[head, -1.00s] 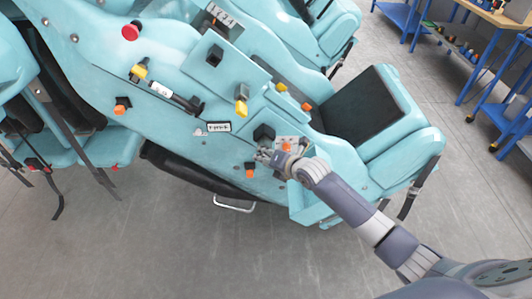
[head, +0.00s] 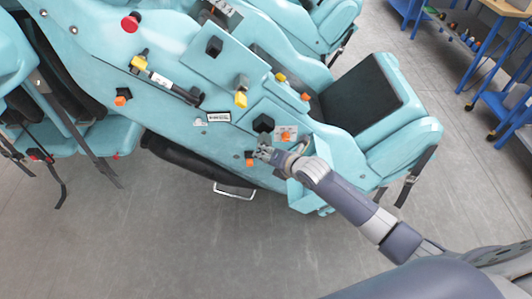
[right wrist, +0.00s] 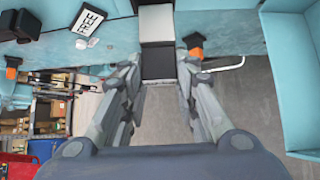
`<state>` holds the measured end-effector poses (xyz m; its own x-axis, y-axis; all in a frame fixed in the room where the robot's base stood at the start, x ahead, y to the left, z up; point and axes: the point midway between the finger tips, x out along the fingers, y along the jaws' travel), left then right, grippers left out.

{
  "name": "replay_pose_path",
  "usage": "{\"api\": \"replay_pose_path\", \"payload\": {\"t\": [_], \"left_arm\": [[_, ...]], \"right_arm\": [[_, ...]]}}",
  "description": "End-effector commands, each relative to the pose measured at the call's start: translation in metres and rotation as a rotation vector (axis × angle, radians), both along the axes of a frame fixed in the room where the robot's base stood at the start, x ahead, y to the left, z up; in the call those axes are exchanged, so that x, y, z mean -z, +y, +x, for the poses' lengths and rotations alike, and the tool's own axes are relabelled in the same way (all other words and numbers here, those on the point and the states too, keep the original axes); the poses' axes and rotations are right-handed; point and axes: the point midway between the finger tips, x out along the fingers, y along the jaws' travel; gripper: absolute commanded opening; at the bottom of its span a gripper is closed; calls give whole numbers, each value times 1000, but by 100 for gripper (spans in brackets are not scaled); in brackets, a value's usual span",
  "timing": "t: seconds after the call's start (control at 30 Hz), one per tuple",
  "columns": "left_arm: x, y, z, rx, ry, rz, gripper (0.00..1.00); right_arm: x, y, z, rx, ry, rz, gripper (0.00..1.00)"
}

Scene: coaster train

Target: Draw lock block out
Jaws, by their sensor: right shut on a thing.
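My right gripper (head: 263,153) is at the lower side of the turquoise coaster car (head: 175,90), just below a black knob (head: 263,123). In the right wrist view its fingers (right wrist: 160,85) stand on both sides of a block (right wrist: 157,65) with a pale grey upper part and a dark front, and are shut on it. I take this to be the lock block. Its far end meets the car side at the top of the picture; how deep it sits cannot be told. In the head view the fingers mostly hide it. My left gripper is not in view.
Orange knobs (head: 249,160) (head: 285,136) flank my right gripper. A label (head: 218,117) sits to the left; it reads FREE in the right wrist view (right wrist: 90,19). A turquoise box-like part (right wrist: 290,75) lies close on the right. Open grey floor (head: 120,240) lies below.

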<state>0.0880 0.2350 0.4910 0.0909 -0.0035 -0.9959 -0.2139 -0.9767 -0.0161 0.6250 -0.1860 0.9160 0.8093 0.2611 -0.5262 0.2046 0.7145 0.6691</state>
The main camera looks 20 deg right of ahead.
Motion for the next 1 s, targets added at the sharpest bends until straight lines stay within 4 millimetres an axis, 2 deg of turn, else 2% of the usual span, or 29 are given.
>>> {"api": "replay_pose_path", "payload": {"t": [0.17,0.73,1.0], "left_arm": [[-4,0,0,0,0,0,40],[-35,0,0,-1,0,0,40],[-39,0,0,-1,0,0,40]], "right_arm": [[-3,1,-3,-1,-4,0,0],[-3,14,-47,-1,-1,0,0],[-2,17,-57,-1,-4,0,0]]}}
